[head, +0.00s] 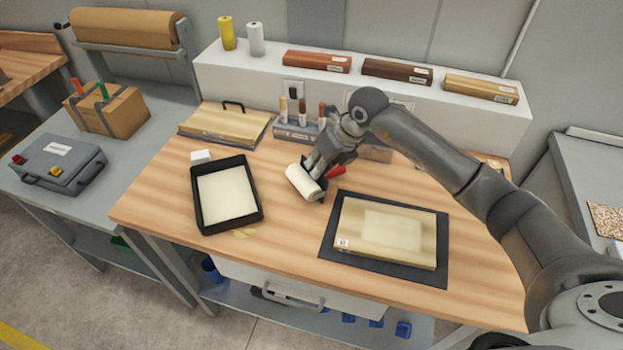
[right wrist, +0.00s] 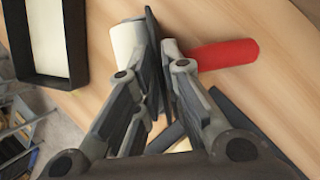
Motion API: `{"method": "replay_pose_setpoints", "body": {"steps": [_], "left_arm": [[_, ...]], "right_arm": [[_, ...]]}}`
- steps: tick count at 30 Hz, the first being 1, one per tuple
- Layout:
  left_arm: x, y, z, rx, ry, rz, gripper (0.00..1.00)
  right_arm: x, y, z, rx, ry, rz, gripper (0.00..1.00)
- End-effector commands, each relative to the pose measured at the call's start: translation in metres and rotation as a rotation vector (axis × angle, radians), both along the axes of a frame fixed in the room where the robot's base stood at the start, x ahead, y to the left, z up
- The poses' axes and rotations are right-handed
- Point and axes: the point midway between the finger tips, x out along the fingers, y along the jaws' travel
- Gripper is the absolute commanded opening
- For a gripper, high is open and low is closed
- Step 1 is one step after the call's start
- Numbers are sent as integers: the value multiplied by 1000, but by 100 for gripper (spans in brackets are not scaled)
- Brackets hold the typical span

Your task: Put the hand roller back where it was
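The hand roller has a white cylinder (head: 303,183), a dark frame and a red handle (head: 336,172). It is over the middle of the wooden table, between the black tray and the dark mat. My right gripper (head: 318,170) is at it from above. In the right wrist view the gripper's fingers (right wrist: 160,62) are close together on the roller's dark frame, with the white cylinder (right wrist: 127,45) to the left and the red handle (right wrist: 225,54) to the right. Whether the roller touches the table is unclear. My left gripper is not in view.
The black tray (head: 200,222) with a pale inside stands left of the roller. A wooden panel (head: 355,251) lies on the dark mat (head: 330,255) to the right. Behind the gripper stands a rack (head: 290,133) with several upright items.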

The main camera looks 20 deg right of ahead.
Motion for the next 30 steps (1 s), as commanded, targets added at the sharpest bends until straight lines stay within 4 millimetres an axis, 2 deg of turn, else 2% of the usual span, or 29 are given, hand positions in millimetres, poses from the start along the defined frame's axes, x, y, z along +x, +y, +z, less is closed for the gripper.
{"method": "replay_pose_setpoints", "body": {"steps": [14,17,30], "left_arm": [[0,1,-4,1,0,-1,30],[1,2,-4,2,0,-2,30],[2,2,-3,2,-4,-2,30]], "right_arm": [[0,0,-3,0,0,0,10],[0,0,-3,0,1,0,1],[0,0,-3,0,1,0,0]]}}
